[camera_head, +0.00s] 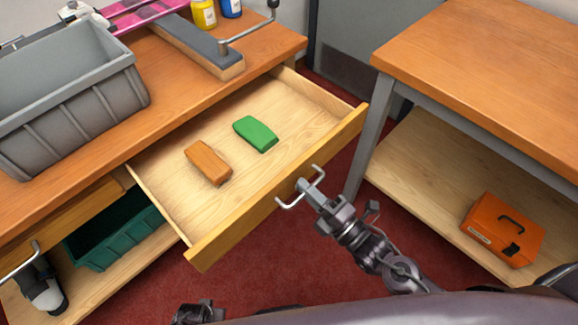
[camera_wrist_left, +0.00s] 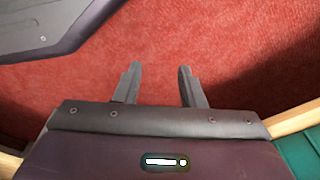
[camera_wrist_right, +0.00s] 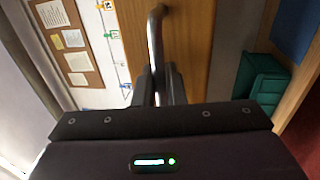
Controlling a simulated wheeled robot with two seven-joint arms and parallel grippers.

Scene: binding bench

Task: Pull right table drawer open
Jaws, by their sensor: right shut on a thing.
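The right table drawer (camera_head: 225,165) is pulled well out of the wooden bench. Its front panel (camera_head: 235,222) carries a metal bar handle (camera_head: 287,204), which also shows in the right wrist view (camera_wrist_right: 154,32). My right gripper (camera_head: 306,187) is shut on the middle of this handle; its fingers close around the bar in the right wrist view (camera_wrist_right: 160,80). A brown block (camera_head: 208,162) and a green block (camera_head: 256,133) lie inside the drawer. My left gripper (camera_wrist_left: 158,72) is open and empty above the red carpet, away from the drawer.
A grey bin (camera_head: 70,100) stands on the bench (camera_head: 165,110). A left drawer handle (camera_head: 20,262) and a teal crate (camera_head: 115,232) are at lower left. A second table (camera_head: 490,65) stands close right of the drawer, with an orange case (camera_head: 500,230) on its shelf. Red carpet lies between.

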